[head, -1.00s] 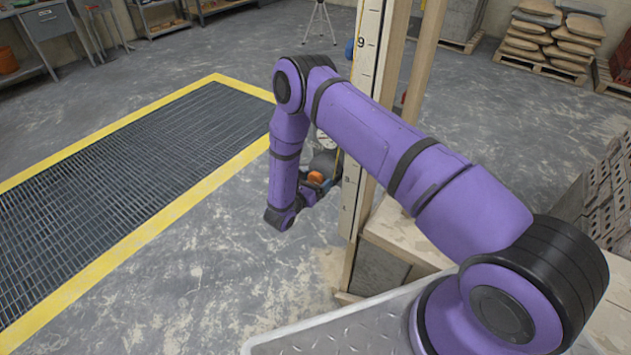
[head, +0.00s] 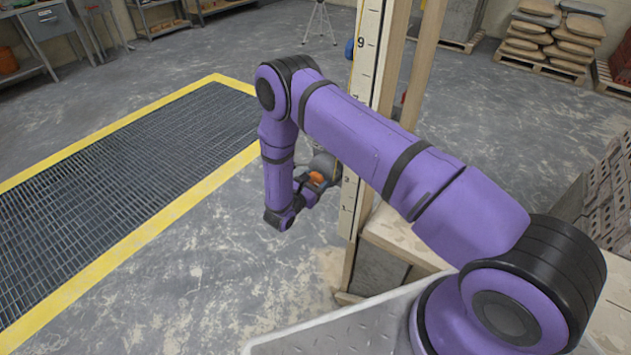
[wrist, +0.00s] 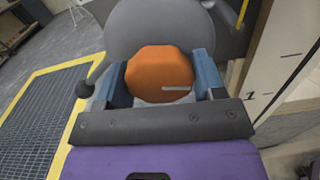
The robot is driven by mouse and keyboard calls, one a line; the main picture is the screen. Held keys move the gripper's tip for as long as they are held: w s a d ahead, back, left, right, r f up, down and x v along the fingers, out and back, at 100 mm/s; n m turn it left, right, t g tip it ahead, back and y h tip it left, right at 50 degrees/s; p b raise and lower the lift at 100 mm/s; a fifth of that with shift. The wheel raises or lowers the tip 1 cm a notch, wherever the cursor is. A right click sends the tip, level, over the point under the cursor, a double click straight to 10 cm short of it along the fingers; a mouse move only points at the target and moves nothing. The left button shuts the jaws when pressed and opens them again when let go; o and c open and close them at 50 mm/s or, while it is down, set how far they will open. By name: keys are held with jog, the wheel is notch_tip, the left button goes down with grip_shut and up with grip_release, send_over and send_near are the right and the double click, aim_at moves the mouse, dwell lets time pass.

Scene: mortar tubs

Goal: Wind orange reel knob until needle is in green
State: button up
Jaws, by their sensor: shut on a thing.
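The orange reel knob (wrist: 160,72) fills the middle of the wrist view, in front of a grey round reel body (wrist: 155,25). It has a pale line mark at its lower right. My gripper (wrist: 160,80) has a blue finger on each side of the knob and is shut on it. In the head view the knob (head: 317,178) shows small beside the marked post, with my gripper (head: 310,184) at it, partly hidden by my arm. I see no needle or green zone in either view.
A wooden post with a numbered scale (head: 364,90) stands right beside the reel. A yellow-edged floor grate (head: 120,160) lies to the left. A wooden bench (head: 405,240) is at the right, with stacked blocks (head: 608,205) beyond. The floor on the left is open.

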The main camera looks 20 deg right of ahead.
jog(key=m, duration=0.4)
jog(key=shift+a, duration=0.1)
jog(key=m, duration=0.5)
jog(key=shift+m, duration=0.4)
jog(key=m, duration=0.4)
jog(key=shift+m, duration=2.5)
jog(key=o, duration=0.9)
